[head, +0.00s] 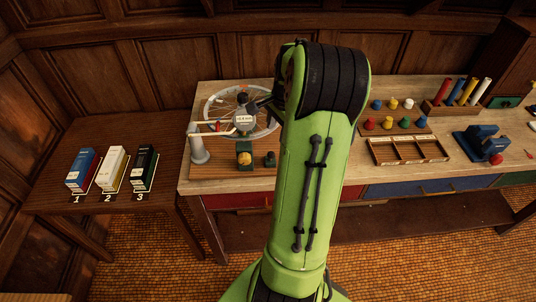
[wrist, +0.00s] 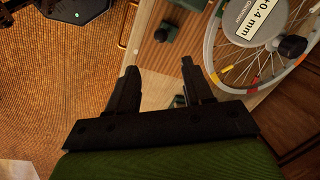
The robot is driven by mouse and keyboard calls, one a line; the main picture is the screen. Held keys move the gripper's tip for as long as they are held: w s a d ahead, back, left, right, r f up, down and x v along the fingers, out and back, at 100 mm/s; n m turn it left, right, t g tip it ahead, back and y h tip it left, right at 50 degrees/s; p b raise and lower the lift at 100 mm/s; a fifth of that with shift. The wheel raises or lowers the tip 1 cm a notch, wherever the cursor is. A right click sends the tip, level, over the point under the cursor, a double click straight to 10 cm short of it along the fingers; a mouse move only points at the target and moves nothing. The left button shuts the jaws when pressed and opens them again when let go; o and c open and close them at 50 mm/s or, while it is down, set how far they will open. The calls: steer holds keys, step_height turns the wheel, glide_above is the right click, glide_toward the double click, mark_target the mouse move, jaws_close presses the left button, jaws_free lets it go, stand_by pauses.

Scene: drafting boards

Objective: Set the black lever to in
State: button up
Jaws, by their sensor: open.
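My gripper (wrist: 158,68) is open in the wrist view, its two dark fingers apart over the wooden bench. A small dark fitting (wrist: 180,99) shows partly between the fingers, close to the right one; the gripper hides most of it. It looks like the small dark upright piece (head: 270,159) at the front of the wheel stand in the head view. I cannot make out for sure that it is the black lever, or its setting. The spoked wheel (wrist: 236,75) carries a round dial (wrist: 254,18) reading +0.4 mm, which also shows in the head view (head: 243,121).
A grey post (head: 199,150) stands at the wheel's left. Pegs, a wooden tray (head: 407,150) and a blue device (head: 478,142) lie right of my arm. Three boxes stand on the left table (head: 110,121).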

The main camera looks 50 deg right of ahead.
mark_target(272, 152)
steer(key=w+f, duration=0.1)
steer(key=f, duration=0.8)
steer(key=w+f+b, duration=0.1)
steer(key=f, duration=0.3)
steer(key=shift+w+d+f, duration=0.2)
steer(key=shift+w+f, duration=0.05)
steer(key=shift+w, duration=0.1)
steer(key=shift+c, duration=0.3)
jaws_close()
